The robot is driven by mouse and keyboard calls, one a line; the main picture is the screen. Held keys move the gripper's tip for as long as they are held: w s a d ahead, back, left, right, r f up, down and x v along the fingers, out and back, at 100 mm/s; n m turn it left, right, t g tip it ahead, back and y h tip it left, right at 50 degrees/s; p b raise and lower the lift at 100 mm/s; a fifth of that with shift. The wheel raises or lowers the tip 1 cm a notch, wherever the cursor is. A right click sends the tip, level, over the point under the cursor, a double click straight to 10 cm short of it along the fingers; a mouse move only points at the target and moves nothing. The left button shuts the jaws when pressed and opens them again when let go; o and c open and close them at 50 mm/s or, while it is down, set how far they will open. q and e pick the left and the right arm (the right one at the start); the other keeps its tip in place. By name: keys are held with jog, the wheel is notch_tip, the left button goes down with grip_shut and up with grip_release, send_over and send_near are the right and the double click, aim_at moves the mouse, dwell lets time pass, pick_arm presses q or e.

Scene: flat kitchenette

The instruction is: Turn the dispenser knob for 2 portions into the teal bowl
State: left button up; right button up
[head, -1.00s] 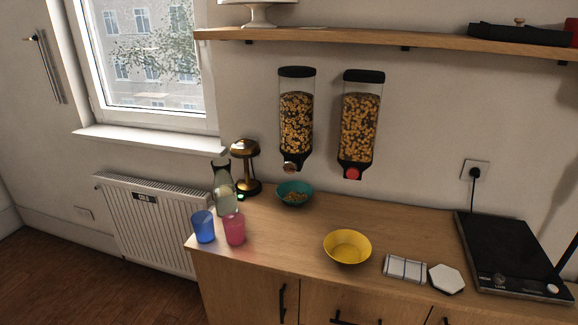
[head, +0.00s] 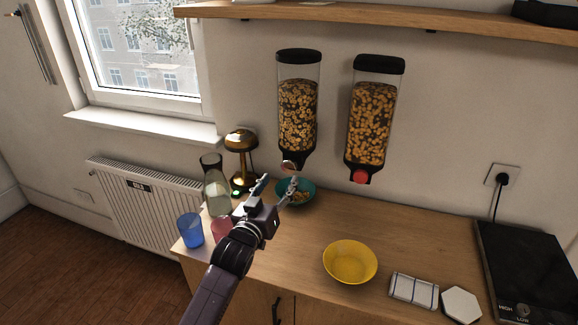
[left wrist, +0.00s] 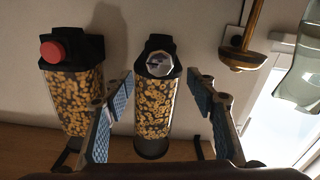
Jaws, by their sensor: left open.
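Two clear dispensers of cereal hang on the wall. The left dispenser (head: 298,112) has a pale round knob (head: 289,165) at its bottom. The teal bowl (head: 308,187) stands below it with some cereal inside and is partly hidden by my gripper. My left gripper (head: 279,184) is open and empty, close to that knob and in front of the bowl. In the left wrist view, upside down, the pale knob (left wrist: 159,63) shows between the open fingers, apart from them. My right gripper is not in view.
The right dispenser (head: 372,115) has a red knob (head: 360,176). A brass lamp (head: 241,141), a glass carafe (head: 215,185), a blue cup (head: 190,230) and a pink cup (head: 221,230) stand left of the bowl. A yellow bowl (head: 350,262) stands on the counter (head: 420,240).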

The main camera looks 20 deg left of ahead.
aim_at(288, 168)
pick_arm(q)
jog(key=w, duration=0.3)
jog(key=shift+w+d+p, duration=0.1)
jog(key=shift+w+p, duration=0.15)
jog(key=shift+p, duration=0.05)
jog(key=w, duration=0.3)
jog(key=shift+w+f, duration=0.1)
jog(key=shift+c, duration=2.6)
jog(key=c, duration=0.5)
jog(key=shift+c, duration=0.7)
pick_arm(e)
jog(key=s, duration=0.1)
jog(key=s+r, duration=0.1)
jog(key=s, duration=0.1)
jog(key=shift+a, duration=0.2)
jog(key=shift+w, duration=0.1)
pick_arm(q)
jog(key=shift+m, duration=0.4)
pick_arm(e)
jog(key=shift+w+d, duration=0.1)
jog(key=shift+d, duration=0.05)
